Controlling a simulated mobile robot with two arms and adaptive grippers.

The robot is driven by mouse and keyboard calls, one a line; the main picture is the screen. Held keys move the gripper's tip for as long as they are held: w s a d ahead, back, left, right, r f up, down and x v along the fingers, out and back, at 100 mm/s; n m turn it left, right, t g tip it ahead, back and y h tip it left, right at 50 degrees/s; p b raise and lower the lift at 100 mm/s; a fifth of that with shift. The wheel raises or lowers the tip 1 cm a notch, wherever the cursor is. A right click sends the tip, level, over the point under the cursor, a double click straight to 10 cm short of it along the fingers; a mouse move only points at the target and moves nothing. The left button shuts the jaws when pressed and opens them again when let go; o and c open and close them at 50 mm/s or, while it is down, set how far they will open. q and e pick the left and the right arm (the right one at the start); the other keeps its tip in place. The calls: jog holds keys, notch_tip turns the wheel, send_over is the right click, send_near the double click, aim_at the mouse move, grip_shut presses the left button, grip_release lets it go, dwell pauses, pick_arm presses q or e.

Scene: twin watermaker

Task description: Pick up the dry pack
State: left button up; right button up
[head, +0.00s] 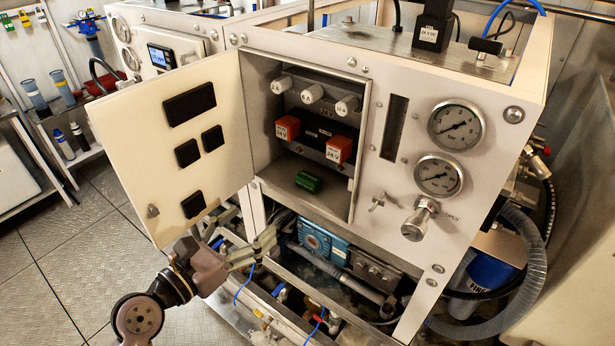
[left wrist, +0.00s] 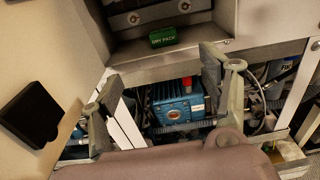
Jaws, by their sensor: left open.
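The dry pack (head: 308,182) is a small green block. It lies on the floor of the open cabinet compartment (head: 275,188), near its front edge. In the left wrist view the dry pack (left wrist: 163,37) shows its label, above and beyond the fingers. My left gripper (head: 262,250) is open and empty, below and to the left of the dry pack, in front of the lower bay. In the left wrist view its two fingers (left wrist: 158,100) stand wide apart with nothing between them. My right gripper is not in view.
The cabinet door (head: 172,140) stands open to the left, close to my left arm. Orange 24 V blocks (head: 338,150) and white knobs (head: 312,93) sit above the dry pack. A blue pump (head: 325,240) and pipes fill the bay below. Gauges (head: 455,126) are on the right panel.

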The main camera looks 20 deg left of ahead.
pick_arm(q)
jog(key=p, duration=0.3)
send_near(304, 181)
jog(key=x, duration=0.5)
jog(key=shift+a+f, duration=0.1)
jog(key=p+x, duration=0.1)
jog(key=x, duration=0.4)
jog(key=shift+p, duration=0.4)
jog(key=shift+w, duration=0.15)
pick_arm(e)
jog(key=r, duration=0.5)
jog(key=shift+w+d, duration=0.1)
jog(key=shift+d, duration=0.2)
pick_arm(q)
jog(key=shift+c, duration=0.4)
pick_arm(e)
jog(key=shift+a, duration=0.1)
pick_arm(q)
jog(key=shift+c, duration=0.7)
jog(key=c, duration=1)
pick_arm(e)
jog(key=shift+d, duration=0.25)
